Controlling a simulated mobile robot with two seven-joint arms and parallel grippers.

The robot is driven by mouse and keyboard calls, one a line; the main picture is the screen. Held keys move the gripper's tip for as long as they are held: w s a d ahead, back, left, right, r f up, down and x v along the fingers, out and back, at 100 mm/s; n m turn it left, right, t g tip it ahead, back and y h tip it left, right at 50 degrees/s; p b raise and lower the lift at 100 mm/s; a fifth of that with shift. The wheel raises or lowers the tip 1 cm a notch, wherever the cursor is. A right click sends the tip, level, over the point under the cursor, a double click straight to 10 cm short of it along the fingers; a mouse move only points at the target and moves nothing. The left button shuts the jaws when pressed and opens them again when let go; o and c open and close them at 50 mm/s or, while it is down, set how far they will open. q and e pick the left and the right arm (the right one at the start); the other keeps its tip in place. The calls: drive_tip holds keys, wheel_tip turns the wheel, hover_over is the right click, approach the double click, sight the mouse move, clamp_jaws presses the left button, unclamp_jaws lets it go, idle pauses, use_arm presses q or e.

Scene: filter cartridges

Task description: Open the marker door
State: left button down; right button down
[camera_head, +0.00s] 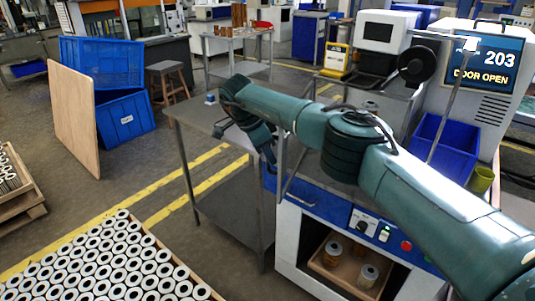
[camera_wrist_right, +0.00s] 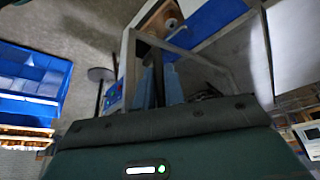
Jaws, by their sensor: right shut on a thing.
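My right gripper (camera_head: 269,158) is low beside this frame, mostly hidden by the arm. In the right wrist view its fingers (camera_wrist_right: 160,82) are shut at the metal frame (camera_wrist_right: 205,62); the exact grip is unclear. My left gripper is not in view.
A grey metal table (camera_head: 200,117) stands close left of the gripper. A blue bin (camera_head: 440,150) sits on the machine's right. A crate of white cartridges (camera_head: 110,262) lies at front left. A wooden board (camera_head: 75,115) leans by blue bins (camera_head: 125,115). Floor between is clear.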

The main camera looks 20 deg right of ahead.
idle(0.3)
drive_tip(key=c, duration=1.5)
unclamp_jaws()
